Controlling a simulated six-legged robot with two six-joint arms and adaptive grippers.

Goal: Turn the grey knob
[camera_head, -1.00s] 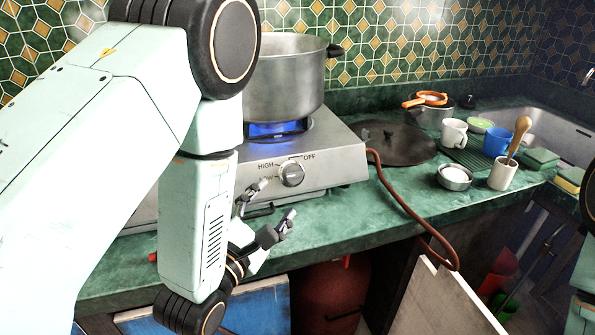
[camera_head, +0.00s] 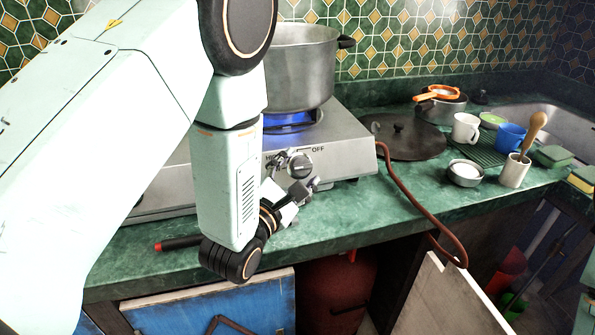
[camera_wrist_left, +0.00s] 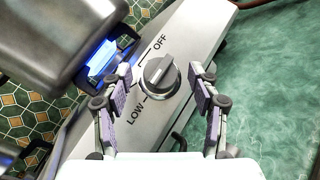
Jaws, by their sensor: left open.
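The grey knob (camera_head: 300,166) is on the front panel of the silver gas hotplate (camera_head: 345,150). In the left wrist view the knob (camera_wrist_left: 160,75) shows between the two fingers, with the words OFF and LOW on the panel beside it. My left gripper (camera_head: 296,172) is open at the front of the hotplate. Its fingers (camera_wrist_left: 163,92) stand apart on both sides of the knob, and I cannot tell whether they touch it. My right gripper is not in view.
A large metal pot (camera_head: 302,75) stands over a lit blue flame (camera_head: 290,122). A brown hose (camera_head: 410,203) runs from the hotplate over the counter edge. A black lid (camera_head: 405,140) lies to the right. Green counter (camera_head: 370,215) is clear in front.

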